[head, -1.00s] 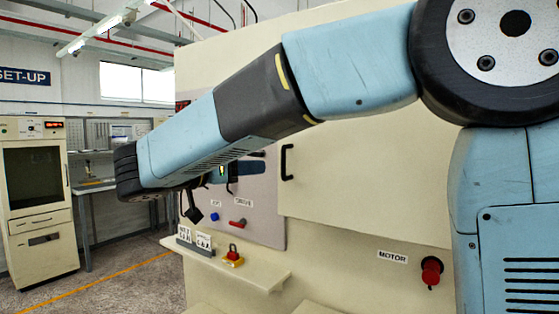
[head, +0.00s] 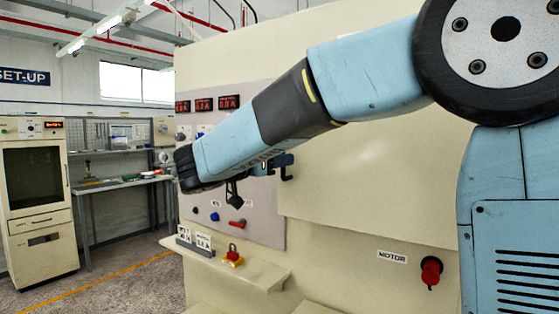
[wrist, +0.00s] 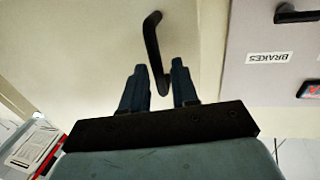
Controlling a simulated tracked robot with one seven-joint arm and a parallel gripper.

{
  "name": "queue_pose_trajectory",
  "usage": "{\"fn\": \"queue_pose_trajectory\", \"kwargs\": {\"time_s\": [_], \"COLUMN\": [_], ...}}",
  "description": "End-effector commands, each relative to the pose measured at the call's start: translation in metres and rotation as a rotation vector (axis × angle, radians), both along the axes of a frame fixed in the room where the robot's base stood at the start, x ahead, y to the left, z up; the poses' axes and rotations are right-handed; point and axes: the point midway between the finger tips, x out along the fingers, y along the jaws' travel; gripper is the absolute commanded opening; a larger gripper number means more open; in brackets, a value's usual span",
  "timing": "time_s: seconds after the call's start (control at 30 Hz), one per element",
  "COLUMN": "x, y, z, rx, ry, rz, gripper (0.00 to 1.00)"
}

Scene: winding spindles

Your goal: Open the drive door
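The drive door (head: 375,185) is the broad cream panel right of the grey control panel in the head view, and it looks closed. Its black bar handle (wrist: 152,45) stands out from the cream surface in the wrist view. In the head view my gripper (head: 284,163) covers most of the handle. In the wrist view my gripper (wrist: 160,80) is open, and the handle's lower end appears between its two dark fingers, with space on both sides. I cannot tell how deep the handle sits between them.
The control panel (head: 235,185) has red displays (head: 207,104) and a red-handled switch (head: 237,223). A red motor knob (head: 431,271) is lower right. A BRAKES label (wrist: 268,58) shows in the wrist view.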

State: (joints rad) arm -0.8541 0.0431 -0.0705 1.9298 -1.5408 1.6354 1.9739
Motion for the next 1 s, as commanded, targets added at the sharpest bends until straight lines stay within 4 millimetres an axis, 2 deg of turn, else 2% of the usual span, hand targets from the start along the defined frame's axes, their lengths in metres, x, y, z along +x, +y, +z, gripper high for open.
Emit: {"fn": "queue_pose_trajectory", "kwargs": {"time_s": [0.2,0.5,0.8,1.0], "x": [0.0093,0.0102,0.01,0.01], "y": [-0.0112,-0.0118,-0.0112,-0.0105], "z": [-0.0003,-0.0003,-0.0002,0.0], "rx": [0.001,0.001,0.001,0.0], "ry": [0.001,0.001,0.001,0.0], "rz": [-0.001,0.0,0.001,0.003], "gripper": [0.29,0.29,0.0,0.0]}}
